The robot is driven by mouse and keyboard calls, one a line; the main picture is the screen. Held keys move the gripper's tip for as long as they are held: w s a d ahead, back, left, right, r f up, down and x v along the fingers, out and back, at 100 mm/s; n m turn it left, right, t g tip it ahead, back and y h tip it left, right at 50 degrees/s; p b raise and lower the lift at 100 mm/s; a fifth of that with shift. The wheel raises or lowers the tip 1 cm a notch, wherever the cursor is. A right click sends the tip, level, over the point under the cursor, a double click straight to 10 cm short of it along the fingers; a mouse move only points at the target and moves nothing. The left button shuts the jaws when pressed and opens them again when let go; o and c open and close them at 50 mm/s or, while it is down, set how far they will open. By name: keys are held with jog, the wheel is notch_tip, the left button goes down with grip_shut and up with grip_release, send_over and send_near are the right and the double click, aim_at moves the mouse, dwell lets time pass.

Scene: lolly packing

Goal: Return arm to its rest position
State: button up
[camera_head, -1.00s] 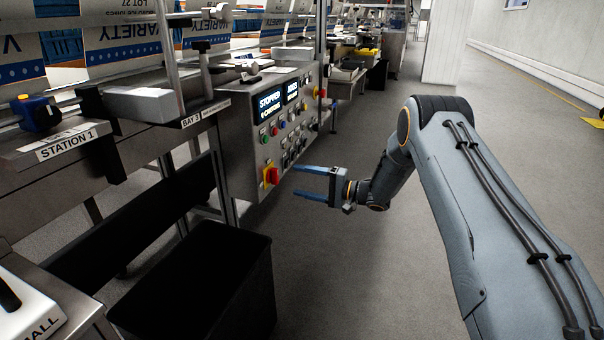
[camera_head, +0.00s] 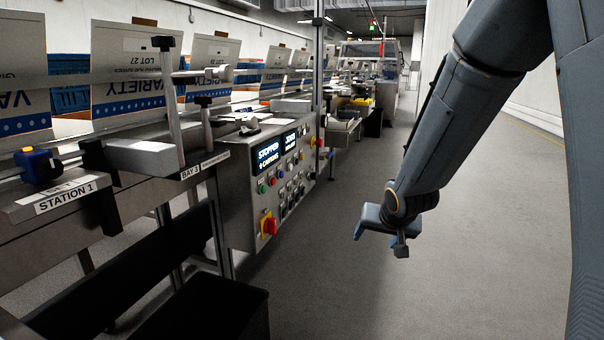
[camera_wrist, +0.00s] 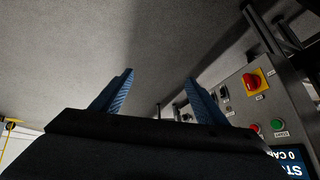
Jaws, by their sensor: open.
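My gripper (camera_head: 378,226) hangs below my forearm over the aisle floor, to the right of the control panel and apart from it. The gripper is open and empty. The control panel (camera_head: 285,187) carries coloured buttons, a red and yellow switch (camera_head: 268,224) and a display that reads STOPPED. The red and yellow switch also shows at the right of the wrist view (camera_wrist: 257,81).
The packing line with several VARIETY cartons (camera_head: 130,75) runs along the left. A dark bin (camera_head: 205,308) stands at the lower left. The aisle floor (camera_head: 470,210) on the right is clear, bounded by a white wall.

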jog(key=s+f+n+g, duration=0.2)
jog(key=s+g, duration=0.3)
jog(key=s, duration=1.7)
jog(key=s+a+r+n+g+y, duration=0.1)
jog(key=s+a+r+n, duration=0.25)
jog(key=s+a, duration=0.55)
jog(key=s+a+r+n+g+y, duration=0.1)
jog(key=s+a+r+n+g, duration=0.15)
jog(key=s+a+r, duration=0.65)
jog(key=w+d+r+m+h+p, duration=0.1)
jog(key=d+r+m+p, duration=0.1)
jog(key=d+r+p, duration=0.7)
jog(key=w+d+r+m+h+p, duration=0.1)
jog(key=d+r+m+p, duration=0.2)
jog(key=d+r+p, duration=0.6)
notch_tip(320, 180, up, 4)
jog(key=t+p, duration=0.1)
jog(key=p, duration=1.5)
jog(key=shift+f+m, duration=0.2)
jog(key=shift+m, duration=0.1)
